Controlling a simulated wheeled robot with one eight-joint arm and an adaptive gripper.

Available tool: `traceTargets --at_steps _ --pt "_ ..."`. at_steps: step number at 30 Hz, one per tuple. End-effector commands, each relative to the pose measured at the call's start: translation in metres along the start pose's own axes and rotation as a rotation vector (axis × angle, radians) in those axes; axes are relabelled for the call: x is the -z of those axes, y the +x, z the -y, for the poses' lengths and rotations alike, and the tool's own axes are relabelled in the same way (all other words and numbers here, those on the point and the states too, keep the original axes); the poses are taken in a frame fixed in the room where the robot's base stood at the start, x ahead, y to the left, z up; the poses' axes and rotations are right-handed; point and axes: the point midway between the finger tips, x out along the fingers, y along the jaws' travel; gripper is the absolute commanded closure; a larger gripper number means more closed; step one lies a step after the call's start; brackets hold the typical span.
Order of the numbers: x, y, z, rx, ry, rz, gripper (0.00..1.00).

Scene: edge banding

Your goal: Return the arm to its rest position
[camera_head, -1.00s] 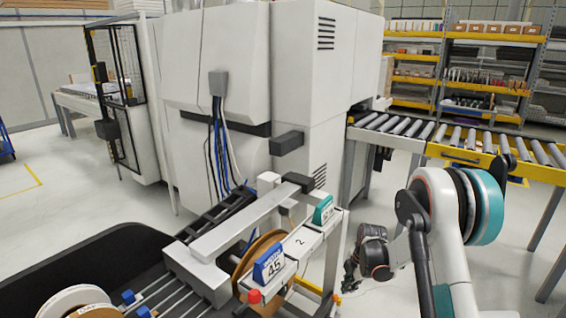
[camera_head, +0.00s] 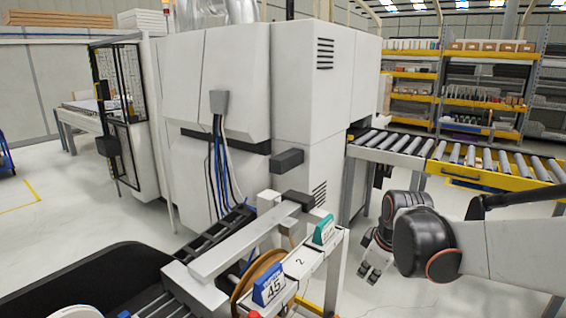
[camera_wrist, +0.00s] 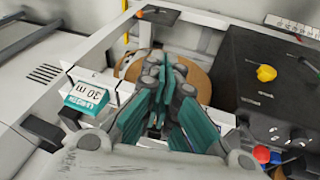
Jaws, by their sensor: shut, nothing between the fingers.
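My arm comes in from the right in the head view, bent at a dark wrist joint. My gripper (camera_head: 369,273) hangs at its left end, fingers pointing down, over the floor just right of the feeding unit. In the wrist view my gripper (camera_wrist: 166,100) has its teal-padded fingers together, with nothing seen between them. Past the fingers is a brown reel (camera_wrist: 196,78), partly hidden by them. The gripper looks apart from everything around it.
The feeding unit bears a blue "45" sign (camera_head: 269,287), a teal sign (camera_head: 324,230) and a brown reel (camera_head: 257,272). A big white machine (camera_head: 235,75) stands behind. A roller conveyor (camera_head: 470,160) runs behind my arm. The wrist view shows a yellow knob (camera_wrist: 266,73) on a black panel.

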Motion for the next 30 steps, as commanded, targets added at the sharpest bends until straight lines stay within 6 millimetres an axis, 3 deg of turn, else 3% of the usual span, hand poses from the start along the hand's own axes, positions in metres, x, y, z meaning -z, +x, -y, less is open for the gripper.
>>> traceTargets --at_steps 6,15,24,30 --pt "-0.024 -0.049 0.036 -0.054 0.214 -0.036 1.00" --pt "-0.062 -0.092 0.087 -0.113 0.513 -0.109 1.00" --pt "-0.097 -0.107 0.129 -0.145 0.766 -0.188 1.00" --pt "-0.105 -0.108 0.138 -0.150 0.832 -0.211 1.00"
